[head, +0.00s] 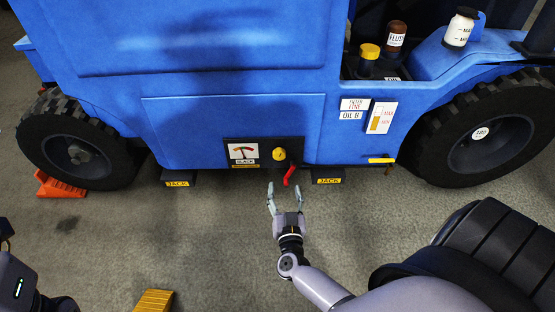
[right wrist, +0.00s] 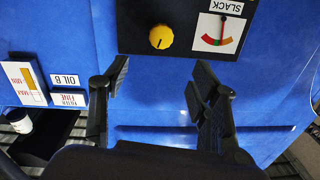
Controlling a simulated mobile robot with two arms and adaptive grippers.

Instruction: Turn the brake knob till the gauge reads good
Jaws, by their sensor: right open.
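The yellow brake knob (head: 279,154) sits on a dark panel low on the blue vehicle. It also shows in the right wrist view (right wrist: 161,37), where the picture is upside down. The white gauge (head: 243,152) is left of the knob, with a red and green arc. Its needle shows in the right wrist view (right wrist: 218,33), but its exact reading is too small to be sure. A label by the gauge reads SLACK (right wrist: 226,4). My right gripper (head: 285,195) is open and empty, in front of and below the knob, apart from it. My left gripper is not seen.
Yellow JACK labels (head: 177,184) mark dark blocks on either side. Wheels (head: 480,130) stand at both ends. An orange chock (head: 60,186) lies by the left wheel. Bottles (head: 396,38) stand above.

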